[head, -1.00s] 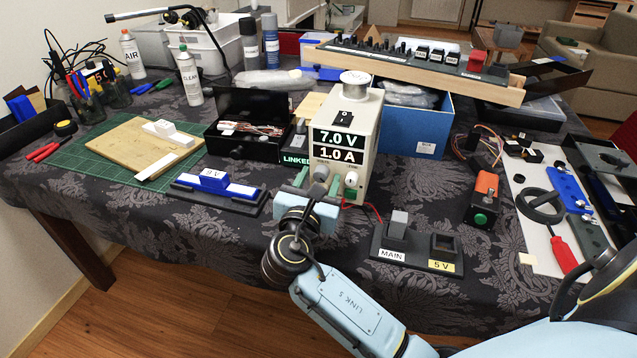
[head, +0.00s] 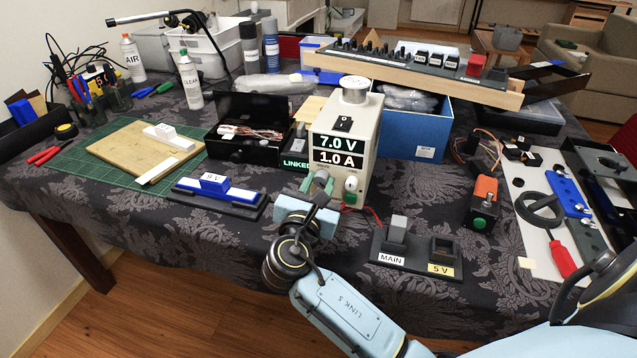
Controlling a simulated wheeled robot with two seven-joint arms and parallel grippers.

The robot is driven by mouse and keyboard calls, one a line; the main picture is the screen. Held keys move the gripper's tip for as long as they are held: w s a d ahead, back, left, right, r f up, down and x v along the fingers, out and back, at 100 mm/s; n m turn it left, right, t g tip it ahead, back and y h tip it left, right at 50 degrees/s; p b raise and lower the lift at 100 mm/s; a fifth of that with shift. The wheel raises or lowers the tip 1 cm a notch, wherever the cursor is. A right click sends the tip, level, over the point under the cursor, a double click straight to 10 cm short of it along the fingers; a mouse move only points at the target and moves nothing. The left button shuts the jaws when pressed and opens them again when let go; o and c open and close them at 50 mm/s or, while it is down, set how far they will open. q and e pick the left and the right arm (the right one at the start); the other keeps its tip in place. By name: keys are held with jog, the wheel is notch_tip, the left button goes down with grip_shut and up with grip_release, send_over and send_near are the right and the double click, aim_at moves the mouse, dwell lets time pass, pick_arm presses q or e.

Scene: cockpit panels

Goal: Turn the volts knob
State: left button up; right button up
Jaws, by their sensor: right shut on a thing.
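The power supply (head: 362,150) is a cream box standing on the table. Its display (head: 338,150) reads 7.0 V and 1.0 A. Two knobs sit low on its front face, and their labels are too small to read. My right gripper (head: 319,184) reaches up from below and is shut on the left knob (head: 320,175), which its fingers partly hide. The right knob (head: 351,184) is free, just right of the fingers. My left gripper is not in view.
A switch block marked MAIN and 5 V (head: 418,250) stands right of my right wrist. A blue-and-black block (head: 218,194) lies to the left. A black open box (head: 250,125) stands behind. A red wire runs beside the supply's base.

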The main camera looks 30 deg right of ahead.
jog(key=shift+m+p, duration=0.45)
jog(key=shift+m, duration=2.05)
jog(key=shift+f+m, duration=0.1)
jog(key=shift+m, duration=1.7)
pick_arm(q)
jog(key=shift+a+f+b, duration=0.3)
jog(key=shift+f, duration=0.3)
pick_arm(e)
jog(key=shift+m, duration=0.3)
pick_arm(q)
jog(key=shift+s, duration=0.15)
pick_arm(e)
jog(key=o, duration=0.8)
jog(key=shift+c, duration=0.2)
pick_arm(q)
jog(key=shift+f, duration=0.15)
pick_arm(e)
jog(key=shift+o, duration=1.2)
